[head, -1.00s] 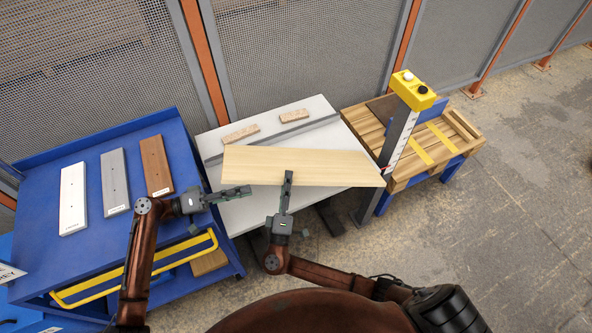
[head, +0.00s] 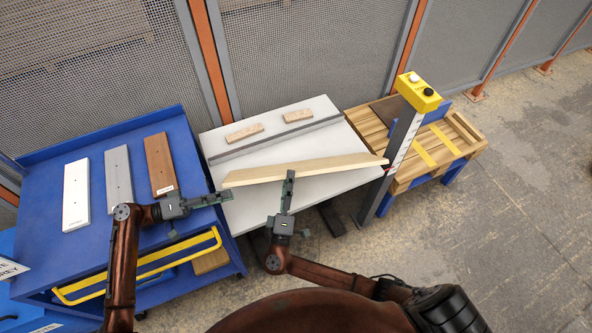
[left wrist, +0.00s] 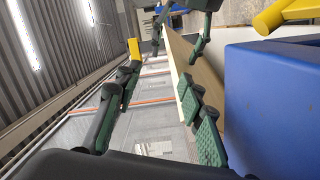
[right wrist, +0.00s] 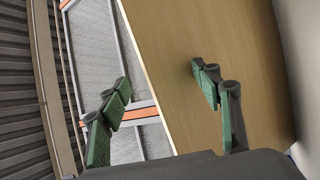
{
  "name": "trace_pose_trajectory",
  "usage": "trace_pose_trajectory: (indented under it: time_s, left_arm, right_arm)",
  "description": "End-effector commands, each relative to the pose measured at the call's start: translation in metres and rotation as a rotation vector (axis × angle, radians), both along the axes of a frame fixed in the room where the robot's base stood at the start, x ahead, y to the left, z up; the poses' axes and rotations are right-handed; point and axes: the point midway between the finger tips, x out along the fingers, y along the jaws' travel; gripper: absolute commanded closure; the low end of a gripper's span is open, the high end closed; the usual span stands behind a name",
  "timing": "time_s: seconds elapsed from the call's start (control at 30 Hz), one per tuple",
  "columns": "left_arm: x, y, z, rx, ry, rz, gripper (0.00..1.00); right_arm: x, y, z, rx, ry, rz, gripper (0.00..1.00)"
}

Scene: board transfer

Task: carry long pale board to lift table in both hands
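The long pale board (head: 305,169) is over the white table (head: 325,120) in the head view, its narrow side facing the camera. Whether it rests on the table I cannot tell. My left gripper (head: 230,196) is open by the board's left end; its fingers are apart in the left wrist view, with the board (left wrist: 182,62) running away between them. My right gripper (head: 290,174) is open at the board's near side; in the right wrist view its fingers are spread and the board's broad face (right wrist: 215,30) lies beyond them. A slatted wooden platform (head: 468,128) on blue supports is at the right.
A post with a scale and yellow button box (head: 418,92) stands between table and platform. Two small wooden blocks (head: 245,133) lie at the table's back. A blue cart (head: 35,170) at left carries white, grey and brown boards (head: 160,164).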

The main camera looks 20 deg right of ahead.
Motion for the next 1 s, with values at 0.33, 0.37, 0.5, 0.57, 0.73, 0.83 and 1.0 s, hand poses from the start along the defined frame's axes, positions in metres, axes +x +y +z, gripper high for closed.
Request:
trace_pose_trajectory:
  time_s: [0.33, 0.37, 0.5, 0.57, 0.73, 0.83, 1.0]
  left_arm:
    - [-0.002, 0.000, -0.004, 0.000, 0.006, -0.001, 0.64]
    - [-0.002, 0.000, -0.004, 0.000, 0.006, -0.001, 0.64]
    - [-0.002, 0.000, -0.003, 0.000, 0.006, -0.001, 0.64]
    - [-0.002, 0.000, -0.003, 0.000, 0.005, -0.001, 0.64]
    - [-0.002, 0.000, -0.002, 0.000, 0.005, -0.001, 0.64]
    - [-0.002, 0.000, -0.002, -0.001, 0.004, -0.001, 0.64]
    - [-0.002, 0.000, -0.002, -0.001, 0.004, -0.001, 0.64]
  right_arm:
    - [0.001, 0.002, 0.001, 0.000, -0.002, 0.003, 0.32]
    - [0.001, 0.002, 0.001, 0.000, -0.002, 0.003, 0.32]
    - [-0.003, 0.005, -0.001, 0.001, 0.000, 0.004, 0.32]
    - [-0.008, 0.008, -0.004, 0.001, 0.001, 0.004, 0.32]
    - [-0.033, 0.024, -0.014, 0.003, 0.002, 0.005, 0.32]
    - [-0.051, 0.035, -0.021, 0.004, 0.001, 0.006, 0.32]
    - [-0.076, 0.052, -0.031, 0.003, 0.001, 0.007, 0.32]
